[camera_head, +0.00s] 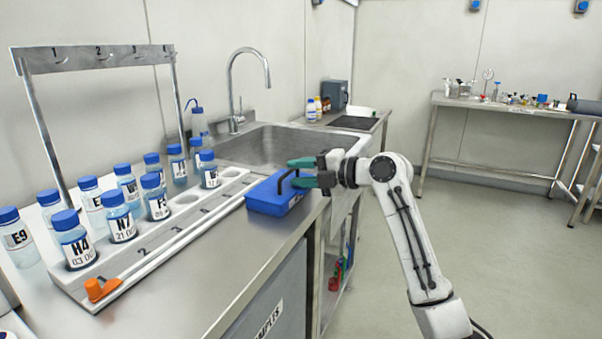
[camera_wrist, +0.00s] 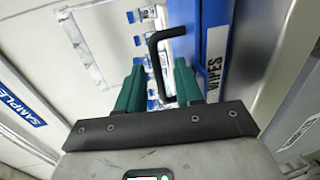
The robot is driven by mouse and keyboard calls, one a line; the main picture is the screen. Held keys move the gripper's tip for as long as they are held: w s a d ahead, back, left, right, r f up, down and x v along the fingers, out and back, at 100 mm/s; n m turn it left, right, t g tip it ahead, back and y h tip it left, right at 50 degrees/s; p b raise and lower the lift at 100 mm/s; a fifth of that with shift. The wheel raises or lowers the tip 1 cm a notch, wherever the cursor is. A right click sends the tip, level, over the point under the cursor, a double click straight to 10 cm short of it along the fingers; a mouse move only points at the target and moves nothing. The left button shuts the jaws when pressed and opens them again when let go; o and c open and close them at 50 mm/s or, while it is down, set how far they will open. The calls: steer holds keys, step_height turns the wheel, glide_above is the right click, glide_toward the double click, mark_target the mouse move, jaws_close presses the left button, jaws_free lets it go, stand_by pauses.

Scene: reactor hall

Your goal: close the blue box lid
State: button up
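The blue box (camera_head: 272,199) sits on the steel counter near its right edge, with a black bar handle (camera_head: 284,181) standing up from it. In the wrist view the box's blue side (camera_wrist: 217,25) shows a WIPES label, and the handle (camera_wrist: 153,50) bends out beside it. My gripper (camera_head: 293,173) reaches in from the right, just above the box. Its green fingers are apart, and the handle lies across the space between them in the wrist view. I cannot tell whether they touch it, or how far the lid is down.
A white rack (camera_head: 150,262) with several blue-capped bottles stands left of the box. An orange piece (camera_head: 100,289) lies at its near end. A sink (camera_head: 262,147) with a tall faucet is behind. A steel table (camera_head: 500,103) stands far right, with open floor before it.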

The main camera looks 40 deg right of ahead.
steer(key=shift+d+r, duration=0.1)
steer(key=v, duration=1)
steer(key=shift+s, duration=0.35)
steer(key=shift+d, duration=0.1)
